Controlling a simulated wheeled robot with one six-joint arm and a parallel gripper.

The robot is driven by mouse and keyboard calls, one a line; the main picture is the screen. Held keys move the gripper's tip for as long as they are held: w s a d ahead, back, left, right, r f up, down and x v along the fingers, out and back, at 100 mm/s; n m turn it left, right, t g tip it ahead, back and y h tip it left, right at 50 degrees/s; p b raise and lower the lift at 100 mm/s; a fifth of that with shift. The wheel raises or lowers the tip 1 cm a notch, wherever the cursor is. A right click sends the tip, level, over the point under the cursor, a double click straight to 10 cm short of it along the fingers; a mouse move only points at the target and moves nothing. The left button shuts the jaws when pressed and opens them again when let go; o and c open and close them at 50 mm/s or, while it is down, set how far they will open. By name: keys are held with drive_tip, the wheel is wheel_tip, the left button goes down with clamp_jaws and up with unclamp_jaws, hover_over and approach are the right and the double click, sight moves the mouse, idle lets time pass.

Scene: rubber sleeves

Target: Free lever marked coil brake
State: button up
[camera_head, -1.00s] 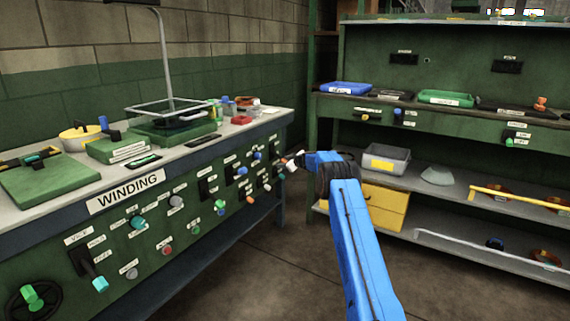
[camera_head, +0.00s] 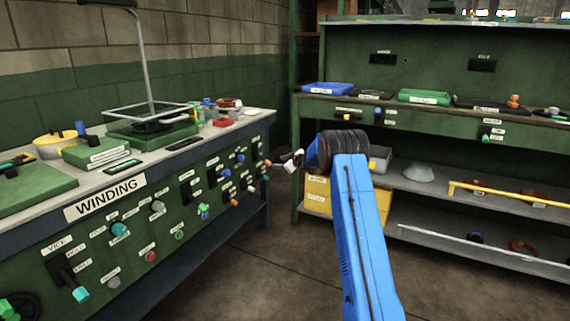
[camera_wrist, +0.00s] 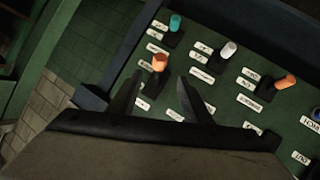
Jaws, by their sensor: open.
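The green front panel (camera_head: 150,225) of the winding bench carries several levers with coloured grips and small white labels. I cannot read which label says coil brake. In the wrist view, an orange-gripped lever (camera_wrist: 160,62) shows in the gap between my fingertips. A teal-gripped lever (camera_wrist: 174,24), a white-gripped lever (camera_wrist: 228,50) and another orange-gripped lever (camera_wrist: 284,83) stand around it. My gripper (camera_wrist: 160,75) is open, with its fingers pointing at the panel; I cannot tell whether they touch the lever. In the head view, my gripper (camera_head: 293,160) is small, beside the panel's far right end.
The benchtop (camera_head: 210,133) holds green boxes, a yellow pot (camera_head: 55,144) and a stand. A green shelf unit (camera_head: 440,125) with trays stands behind my arm. A grey bin (camera_head: 379,158) sits on its lower shelf. The floor (camera_head: 240,275) between is clear.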

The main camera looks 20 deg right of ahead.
drive_tip(key=shift+v, duration=2.1)
